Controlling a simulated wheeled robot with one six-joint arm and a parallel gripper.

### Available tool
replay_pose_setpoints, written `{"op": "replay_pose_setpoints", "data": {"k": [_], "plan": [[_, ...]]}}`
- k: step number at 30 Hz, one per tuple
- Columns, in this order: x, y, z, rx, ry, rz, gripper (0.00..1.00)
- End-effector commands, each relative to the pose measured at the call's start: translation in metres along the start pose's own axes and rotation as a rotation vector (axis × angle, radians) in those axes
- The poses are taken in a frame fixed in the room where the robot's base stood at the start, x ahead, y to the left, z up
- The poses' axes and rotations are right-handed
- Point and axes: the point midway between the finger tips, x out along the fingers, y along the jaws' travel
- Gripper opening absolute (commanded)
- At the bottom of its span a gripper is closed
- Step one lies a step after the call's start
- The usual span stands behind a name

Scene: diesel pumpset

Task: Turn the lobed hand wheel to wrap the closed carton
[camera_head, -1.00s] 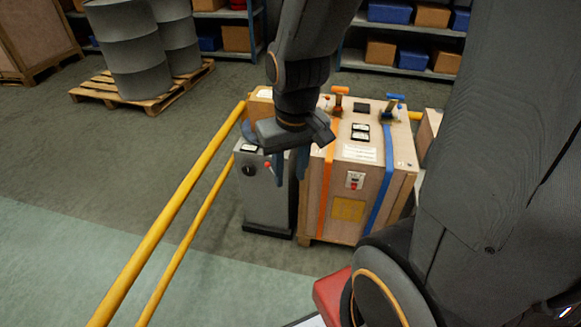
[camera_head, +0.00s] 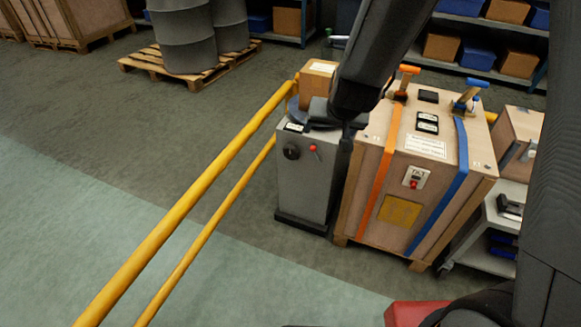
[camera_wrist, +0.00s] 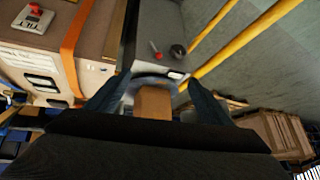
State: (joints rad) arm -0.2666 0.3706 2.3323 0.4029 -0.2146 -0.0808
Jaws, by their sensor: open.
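A grey cabinet (camera_head: 308,185) stands beside the yellow rail. The dark lobed hand wheel (camera_head: 291,151) is on its front face, and it also shows in the wrist view (camera_wrist: 177,50). A red-knobbed lever (camera_head: 313,149) sits to its right. The closed brown carton (camera_head: 318,78) stands on a round grey-blue turntable (camera_head: 292,108) behind the cabinet top; the wrist view shows the carton (camera_wrist: 152,103) between my fingers in the picture. My gripper (camera_wrist: 157,82) is open and empty, above the cabinet, apart from the hand wheel. In the head view my arm hides part of the cabinet top.
A large wooden crate (camera_head: 440,180) with orange and blue straps stands close right of the cabinet. Yellow rails (camera_head: 195,193) run along the left. A trolley (camera_head: 480,240) is farther right. Drums (camera_head: 183,35) on a pallet and shelves stand behind. Floor left of the rails is clear.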

Motion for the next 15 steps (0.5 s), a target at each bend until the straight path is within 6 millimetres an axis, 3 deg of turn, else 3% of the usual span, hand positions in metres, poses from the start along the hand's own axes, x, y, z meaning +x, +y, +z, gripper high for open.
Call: {"op": "replay_pose_setpoints", "data": {"k": [1, 3, 9, 15], "plan": [[0.035, -0.010, 0.002, 0.003, 0.040, -0.001, 0.74], [0.067, -0.023, -0.004, 0.016, 0.107, 0.004, 0.74], [0.151, -0.054, -0.011, 0.045, 0.300, 0.040, 0.74], [0.224, -0.078, -0.002, 0.063, 0.491, 0.103, 0.74]]}}
